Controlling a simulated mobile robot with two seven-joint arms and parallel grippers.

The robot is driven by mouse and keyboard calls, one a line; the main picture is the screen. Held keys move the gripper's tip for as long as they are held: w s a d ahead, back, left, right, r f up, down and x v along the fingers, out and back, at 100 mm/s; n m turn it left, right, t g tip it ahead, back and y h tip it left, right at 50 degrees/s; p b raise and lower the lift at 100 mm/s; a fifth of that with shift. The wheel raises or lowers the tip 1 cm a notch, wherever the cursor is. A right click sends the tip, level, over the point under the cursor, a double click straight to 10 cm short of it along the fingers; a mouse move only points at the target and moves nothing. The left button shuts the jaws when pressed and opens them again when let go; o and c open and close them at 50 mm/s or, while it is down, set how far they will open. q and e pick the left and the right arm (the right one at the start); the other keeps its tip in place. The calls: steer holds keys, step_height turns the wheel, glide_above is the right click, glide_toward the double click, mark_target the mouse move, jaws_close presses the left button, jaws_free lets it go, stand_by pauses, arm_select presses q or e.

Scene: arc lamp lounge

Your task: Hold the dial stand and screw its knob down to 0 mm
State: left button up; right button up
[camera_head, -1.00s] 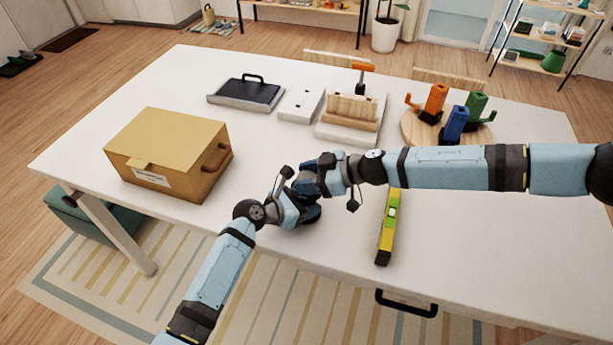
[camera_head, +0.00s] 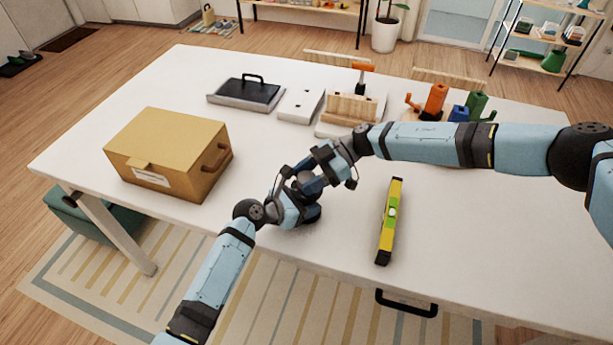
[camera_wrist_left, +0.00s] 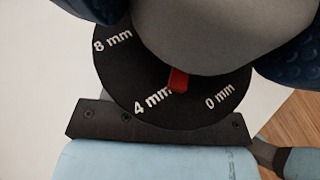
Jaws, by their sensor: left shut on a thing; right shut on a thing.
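The dial stand shows in the left wrist view as a round black dial (camera_wrist_left: 120,72) marked 8 mm, 4 mm and 0 mm. Its grey knob (camera_wrist_left: 215,32) covers the top of the dial. A red pointer (camera_wrist_left: 178,79) sits between 4 mm and 0 mm, closer to 4 mm. In the head view the stand's dark base (camera_head: 311,214) is mostly hidden by my grippers. My left gripper (camera_head: 298,206) is shut on the stand from the front left. My right gripper (camera_head: 306,186) is shut on the knob from above right. Dark blue finger pads flank the knob in the wrist view.
A yellow spirit level (camera_head: 390,225) lies right of the grippers. A tan box (camera_head: 165,150) stands to the left. A black-handled tray (camera_head: 246,92), a white plate (camera_head: 300,104) and a wooden block (camera_head: 352,110) are behind. Orange and green tools (camera_head: 435,98) stand behind my right arm.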

steer(key=shift+a+r+n+g+h, duration=0.15)
steer(key=shift+n+g+h, duration=0.35)
steer(key=shift+n+g, duration=0.6)
steer(key=o, duration=0.9)
steer(key=shift+s, duration=0.1)
steer(key=shift+w+d, duration=0.2)
steer(key=shift+d, duration=0.15)
steer(key=v, duration=1.1)
steer(key=shift+w+d+r, duration=0.1)
steer(key=shift+w+r, duration=0.1)
steer(key=shift+o, duration=0.2)
